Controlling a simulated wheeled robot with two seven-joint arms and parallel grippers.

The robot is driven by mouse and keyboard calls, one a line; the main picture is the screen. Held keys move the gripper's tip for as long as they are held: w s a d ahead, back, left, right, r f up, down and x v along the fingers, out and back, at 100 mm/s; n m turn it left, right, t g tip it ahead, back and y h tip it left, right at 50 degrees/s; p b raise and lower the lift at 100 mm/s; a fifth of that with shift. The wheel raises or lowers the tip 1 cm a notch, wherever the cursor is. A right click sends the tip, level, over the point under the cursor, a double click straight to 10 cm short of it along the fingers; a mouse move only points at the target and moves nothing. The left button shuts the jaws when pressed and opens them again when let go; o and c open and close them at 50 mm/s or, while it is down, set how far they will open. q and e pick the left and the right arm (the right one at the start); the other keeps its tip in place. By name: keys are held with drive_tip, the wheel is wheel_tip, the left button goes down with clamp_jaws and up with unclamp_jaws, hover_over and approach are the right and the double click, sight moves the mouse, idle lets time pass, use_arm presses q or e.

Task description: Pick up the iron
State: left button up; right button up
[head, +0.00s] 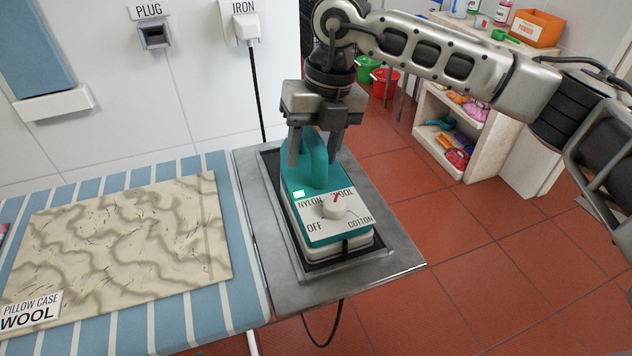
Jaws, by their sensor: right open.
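The teal and white iron (343,229) rests on a grey metal stand (393,259) at the right end of the ironing board. A dial on its face is marked OFF, NYLON, WOOL and COTTON, and a small green light shows at its left. My right gripper (315,154) comes down from above over the iron's teal handle (319,160). Its fingers are open, one on each side of the handle; I cannot tell whether they touch it. My left gripper is not in view.
A wrinkled pillow case (125,243) lies on the striped ironing board (235,250). Wall outlets marked PLUG (155,36) and IRON (246,27) are behind; a black cord hangs from the second. A white shelf (459,150) with coloured items stands at back right. Red tiled floor is clear at right.

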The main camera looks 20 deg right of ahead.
drive_tip(key=shift+a+f, duration=0.15)
drive_tip(key=shift+f, duration=0.3)
clamp_jaws()
drive_tip(key=shift+r, duration=0.1)
idle(1.0)
drive_tip(key=shift+r, duration=0.15)
